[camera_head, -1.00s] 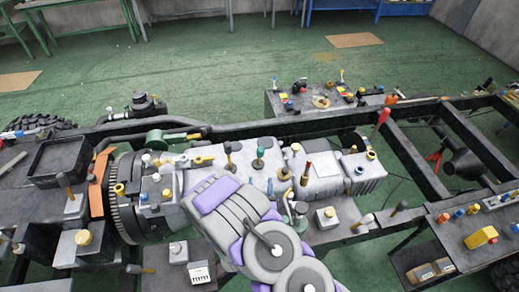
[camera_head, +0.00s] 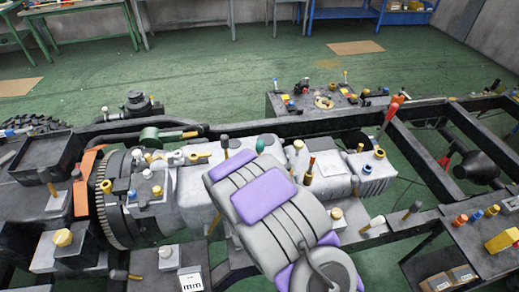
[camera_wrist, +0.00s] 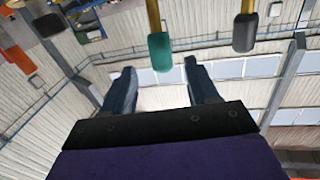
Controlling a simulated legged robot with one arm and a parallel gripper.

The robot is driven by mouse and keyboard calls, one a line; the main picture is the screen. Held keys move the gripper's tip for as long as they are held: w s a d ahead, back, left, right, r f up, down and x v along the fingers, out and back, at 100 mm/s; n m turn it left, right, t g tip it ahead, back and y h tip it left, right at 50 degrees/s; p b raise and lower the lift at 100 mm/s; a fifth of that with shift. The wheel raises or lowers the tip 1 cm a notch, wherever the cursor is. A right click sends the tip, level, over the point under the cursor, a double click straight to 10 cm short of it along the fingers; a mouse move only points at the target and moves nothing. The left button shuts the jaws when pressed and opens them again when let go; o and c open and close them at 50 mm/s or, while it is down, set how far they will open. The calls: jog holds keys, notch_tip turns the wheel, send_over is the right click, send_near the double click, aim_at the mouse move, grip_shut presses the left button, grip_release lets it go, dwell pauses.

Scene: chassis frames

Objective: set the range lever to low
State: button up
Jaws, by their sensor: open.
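Several levers stand on the grey gearbox (camera_head: 195,190); I cannot read which one is the range lever. A black-knobbed lever (camera_head: 225,145) stands at the upper edge of my arm, and a green knob (camera_head: 260,144) shows just right of it. In the wrist view, the green-knobbed lever (camera_wrist: 159,50) is just beyond the gap between my fingertips, and the black-knobbed lever (camera_wrist: 244,32) is to the right. My gripper (camera_wrist: 158,72) is open, with nothing between its fingers. In the head view my arm hides the gripper and part of the gearbox.
A lever with a red knob (camera_head: 391,112) stands by the chassis frame rail (camera_head: 335,122). A red-handled lever (camera_head: 311,163) and a white-knobbed one (camera_head: 298,146) stand right of my arm. A side table (camera_head: 455,250) is at lower right. Green floor (camera_head: 230,70) beyond is mostly clear.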

aim_at(260, 143)
jog(key=w, duration=0.6)
jog(key=w+a+b, duration=0.1)
jog(key=w, duration=0.2)
grip_shut()
dwell(0.5)
